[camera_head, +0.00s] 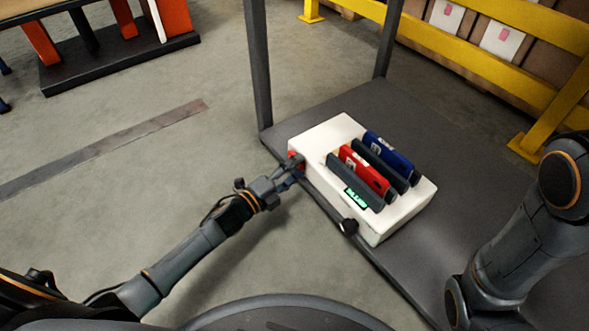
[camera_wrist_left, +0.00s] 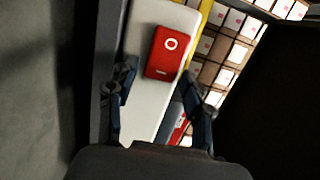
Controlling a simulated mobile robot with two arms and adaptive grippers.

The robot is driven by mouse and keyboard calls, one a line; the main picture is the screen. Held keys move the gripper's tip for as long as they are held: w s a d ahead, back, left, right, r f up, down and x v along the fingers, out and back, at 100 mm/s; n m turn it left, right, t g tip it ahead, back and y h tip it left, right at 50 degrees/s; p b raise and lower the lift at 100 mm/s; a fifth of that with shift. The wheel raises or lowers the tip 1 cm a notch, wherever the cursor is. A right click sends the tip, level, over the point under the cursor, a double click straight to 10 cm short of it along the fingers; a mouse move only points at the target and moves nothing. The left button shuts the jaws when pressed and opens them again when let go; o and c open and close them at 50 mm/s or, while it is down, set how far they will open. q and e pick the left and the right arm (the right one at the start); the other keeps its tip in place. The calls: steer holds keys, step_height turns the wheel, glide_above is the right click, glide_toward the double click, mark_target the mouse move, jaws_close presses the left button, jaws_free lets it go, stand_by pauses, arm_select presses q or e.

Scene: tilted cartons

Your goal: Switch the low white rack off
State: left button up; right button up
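The low white rack (camera_head: 322,138) lies on a dark grey platform and holds several dark, red and blue handheld units in slots. In the left wrist view, the red switch (camera_wrist_left: 170,52) carries a white ring mark on the rack's white face (camera_wrist_left: 146,103). My left gripper (camera_wrist_left: 158,80) is open, its fingers apart before the switch; contact cannot be told. My right gripper is out of view.
The dark grey platform (camera_head: 430,135) has upright posts (camera_head: 258,65) at its far side. A yellow barrier (camera_head: 450,45) and cartons (camera_head: 495,40) stand behind. The floor on the left is mostly clear. My right arm is at the right edge.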

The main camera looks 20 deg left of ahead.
arm_select(q)
steer(key=c, duration=0.8)
steer(key=shift+o, duration=0.2)
steer(key=shift+a+m+g+h, duration=0.25)
steer(key=shift+m+g+h, duration=0.6)
steer(key=shift+h, duration=0.2)
steer(key=shift+a+m+g+h, duration=0.25)
steer(key=shift+m+g+h, duration=0.6)
steer(key=shift+h, duration=0.2)
steer(key=o, duration=1.1)
steer(key=shift+o, duration=0.2)
steer(key=v, duration=1.2)
